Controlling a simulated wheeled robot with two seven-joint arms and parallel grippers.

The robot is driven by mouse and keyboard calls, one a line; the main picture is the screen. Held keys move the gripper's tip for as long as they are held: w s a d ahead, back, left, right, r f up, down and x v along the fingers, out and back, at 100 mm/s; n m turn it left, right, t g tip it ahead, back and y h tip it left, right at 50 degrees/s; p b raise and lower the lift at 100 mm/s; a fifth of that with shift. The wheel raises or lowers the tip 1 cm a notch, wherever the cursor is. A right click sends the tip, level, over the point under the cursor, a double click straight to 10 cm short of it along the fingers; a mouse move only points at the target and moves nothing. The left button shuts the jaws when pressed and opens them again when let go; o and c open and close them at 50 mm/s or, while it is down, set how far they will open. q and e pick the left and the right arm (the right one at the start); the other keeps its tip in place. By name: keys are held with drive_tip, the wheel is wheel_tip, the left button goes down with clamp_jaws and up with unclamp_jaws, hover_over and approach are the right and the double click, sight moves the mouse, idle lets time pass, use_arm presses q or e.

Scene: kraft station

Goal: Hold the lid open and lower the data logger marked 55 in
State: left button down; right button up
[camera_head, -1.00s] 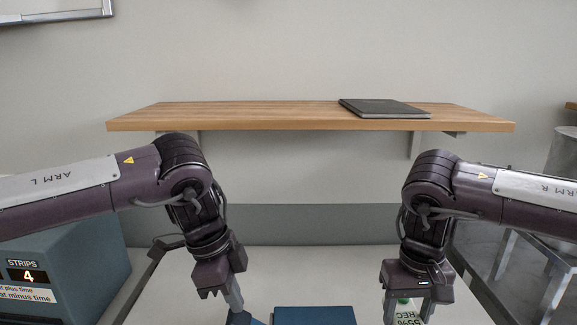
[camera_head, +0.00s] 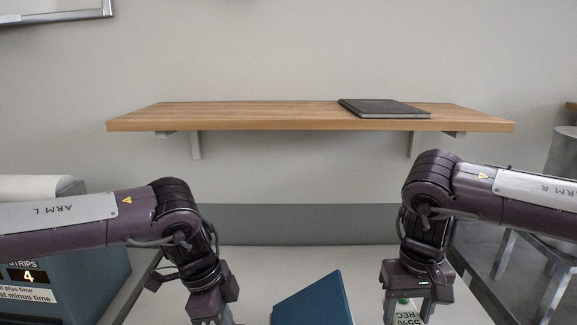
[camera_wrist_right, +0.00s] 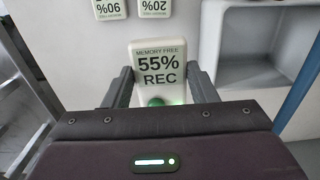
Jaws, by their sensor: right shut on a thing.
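The data logger (camera_wrist_right: 158,62), a white block marked 55% REC with a green spot at its lower edge, stands between the fingers of my right gripper (camera_wrist_right: 160,86) in the right wrist view. That gripper is shut on it. In the head view its labelled face (camera_head: 408,318) shows at the bottom edge, under my right gripper (camera_head: 408,308). A blue lid (camera_head: 315,300) is raised and tilted at the bottom centre of the head view. My left gripper (camera_head: 212,318) is to its left; its fingertips are cut off, so its hold is hidden.
A pale open compartment (camera_wrist_right: 240,75) lies right of the logger in the right wrist view, with a blue edge (camera_wrist_right: 298,80) beyond. Two other labelled loggers (camera_wrist_right: 109,8) show at the top. A blue machine (camera_head: 75,265) stands left; a shelf (camera_head: 260,116) holds a dark folder (camera_head: 385,107).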

sight(338, 303)
use_arm(q)
drive_tip(key=shift+a+x, duration=0.2)
drive_tip(key=shift+x, duration=1.1)
drive_tip(key=shift+d+x, duration=0.25)
drive_tip(key=shift+x, duration=1.15)
drive_tip(key=shift+s+f, duration=0.15)
drive_tip(key=shift+s, duration=0.05)
use_arm(e)
drive_tip(key=shift+a, duration=0.1)
drive_tip(key=shift+a, duration=6.3)
drive_tip(key=shift+f, duration=0.15)
